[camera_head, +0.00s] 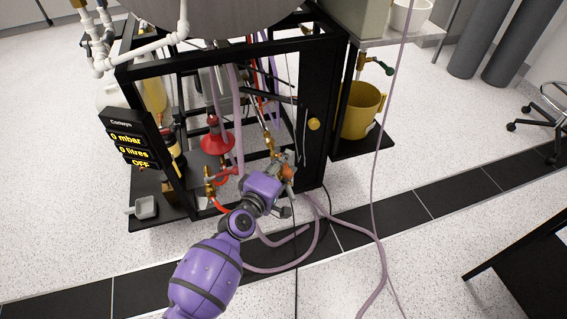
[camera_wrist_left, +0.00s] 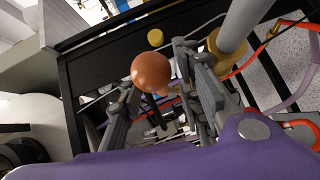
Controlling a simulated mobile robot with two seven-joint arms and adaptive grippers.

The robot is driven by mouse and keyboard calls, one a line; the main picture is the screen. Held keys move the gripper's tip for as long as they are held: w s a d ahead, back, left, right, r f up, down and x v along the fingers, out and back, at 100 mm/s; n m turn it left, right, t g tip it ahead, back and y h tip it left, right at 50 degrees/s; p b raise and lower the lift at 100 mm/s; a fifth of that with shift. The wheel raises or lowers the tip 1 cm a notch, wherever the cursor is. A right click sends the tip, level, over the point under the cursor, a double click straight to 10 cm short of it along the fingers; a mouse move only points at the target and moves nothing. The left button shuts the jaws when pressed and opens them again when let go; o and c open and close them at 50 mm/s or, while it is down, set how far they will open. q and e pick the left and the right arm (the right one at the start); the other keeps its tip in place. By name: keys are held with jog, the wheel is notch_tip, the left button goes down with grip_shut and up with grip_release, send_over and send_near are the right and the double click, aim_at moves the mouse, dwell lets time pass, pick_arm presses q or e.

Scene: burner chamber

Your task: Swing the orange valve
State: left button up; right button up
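The orange valve shows in the left wrist view as a round orange knob (camera_wrist_left: 151,72) on a dark stem. In the head view only a small orange patch (camera_head: 288,172) of it shows beside my purple left wrist. My left gripper (camera_head: 284,186) is at the front lower edge of the black frame. In the left wrist view its grey fingers stand apart on either side of the knob, with a visible gap on the right side. Whether the left finger touches the knob cannot be told. My right gripper is in neither view.
The black rig frame (camera_head: 314,125) stands around the valve, with a red flask-like part (camera_head: 214,138) and brass fittings inside. Pink hoses (camera_head: 375,250) loop over the floor. A yellow bucket (camera_head: 361,112) sits on a side shelf. Open floor lies in front.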

pick_arm(q)
jog(key=shift+r, duration=0.1)
grip_shut()
dwell(0.3)
